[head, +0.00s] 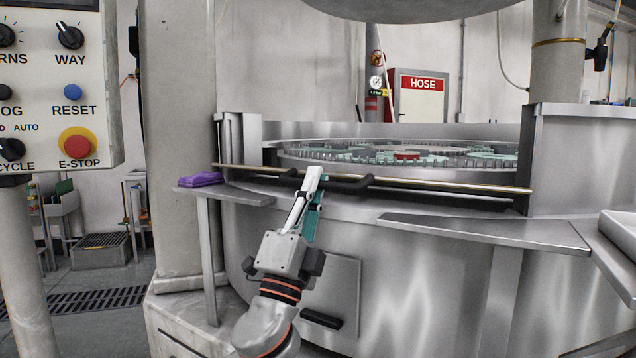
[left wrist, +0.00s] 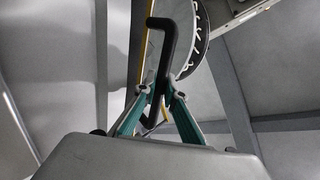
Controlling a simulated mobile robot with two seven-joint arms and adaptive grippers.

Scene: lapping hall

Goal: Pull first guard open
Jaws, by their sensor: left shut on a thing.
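The first guard (head: 450,184) runs across the front opening of the round steel machine, a low panel with a brass-coloured strip along its edge. Its black bar handle (head: 352,185) sticks out towards me left of the middle. My left gripper (head: 312,182) reaches up from below and is shut on the handle. In the left wrist view the teal fingers (left wrist: 160,96) close around the black handle (left wrist: 168,42), whose bent end rises above them. The fingers hide part of the handle in the head view. My right gripper is not in view.
The lapping plate (head: 405,155) with teal pieces lies behind the guard. A steel shelf (head: 485,233) juts out at right. A small shelf at left holds a purple object (head: 201,179). A control panel (head: 60,85) with an E-stop stands at far left.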

